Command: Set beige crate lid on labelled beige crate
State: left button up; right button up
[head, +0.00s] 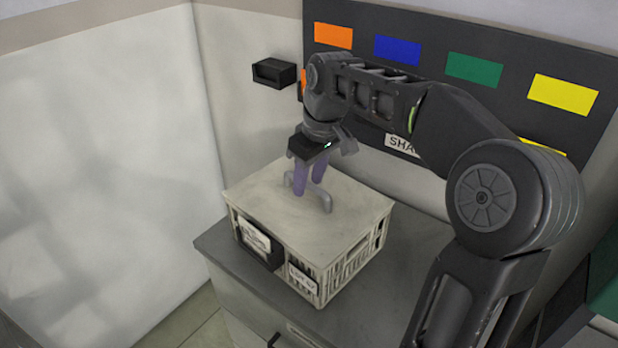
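The beige crate lid (262,205) lies flat on top of the labelled beige crate (345,268) and covers its opening. The crate stands upright, with white labels on its front side. My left gripper is not in view.
The crate stands on a grey cabinet top (225,246), with bare room to its right. Behind is a dark board (430,50) with orange, blue, green and yellow patches. A small black box (273,73) is on the back wall. A pale wall closes the left side.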

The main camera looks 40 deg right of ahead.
jog(key=shift+r, duration=0.15)
jog(key=p+v, duration=0.1)
jog(key=v, duration=0.6)
jog(key=shift+w, duration=0.1)
jog(key=shift+r, duration=0.35)
jog(key=shift+f, duration=0.1)
dwell(0.6)
